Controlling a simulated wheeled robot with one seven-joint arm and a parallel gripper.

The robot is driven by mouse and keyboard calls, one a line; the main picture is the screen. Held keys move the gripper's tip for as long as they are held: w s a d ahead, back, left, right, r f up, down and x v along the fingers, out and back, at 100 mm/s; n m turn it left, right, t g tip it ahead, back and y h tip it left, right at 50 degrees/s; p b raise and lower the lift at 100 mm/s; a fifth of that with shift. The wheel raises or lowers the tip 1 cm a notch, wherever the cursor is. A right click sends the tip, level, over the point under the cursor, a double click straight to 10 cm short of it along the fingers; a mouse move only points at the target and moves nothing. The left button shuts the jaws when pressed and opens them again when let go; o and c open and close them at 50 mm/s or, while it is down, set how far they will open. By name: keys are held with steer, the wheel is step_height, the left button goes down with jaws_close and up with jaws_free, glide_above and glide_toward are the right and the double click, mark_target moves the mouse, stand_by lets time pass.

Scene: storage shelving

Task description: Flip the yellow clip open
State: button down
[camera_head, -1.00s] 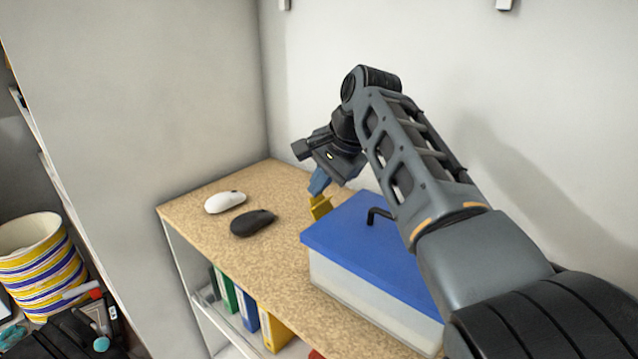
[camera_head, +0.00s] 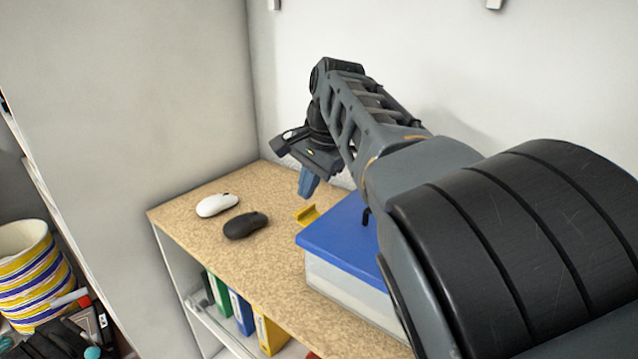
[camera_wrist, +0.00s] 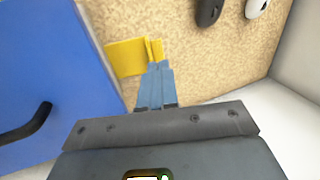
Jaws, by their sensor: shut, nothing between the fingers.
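The yellow clip (camera_head: 307,215) sticks out from the left end of the blue lid (camera_head: 343,235) of a clear storage box (camera_head: 345,293). In the head view the clip stands out roughly level from the lid's edge. The clip (camera_wrist: 126,57) also shows in the wrist view beside the blue lid (camera_wrist: 45,70). My gripper (camera_head: 305,192) points down above and behind the clip, its blue fingers shut and empty. In the wrist view the fingertips of my gripper (camera_wrist: 154,66) overlap the clip's right end; I cannot tell whether they touch it.
A white mouse (camera_head: 217,205) and a black mouse (camera_head: 245,225) lie on the speckled shelf top (camera_head: 200,235), left of the box. A black handle (camera_wrist: 28,124) rises from the lid. Walls stand behind and left. Binders (camera_head: 243,311) stand below.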

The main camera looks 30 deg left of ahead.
steer(key=shift+d+p, duration=0.15)
steer(key=shift+p, duration=0.35)
steer(key=shift+s+d+f+p, duration=0.1)
steer(key=shift+d+f+p, duration=0.15)
steer(key=shift+d+p, duration=0.75)
steer(key=shift+a+p, duration=0.4)
steer(key=shift+p, duration=0.05)
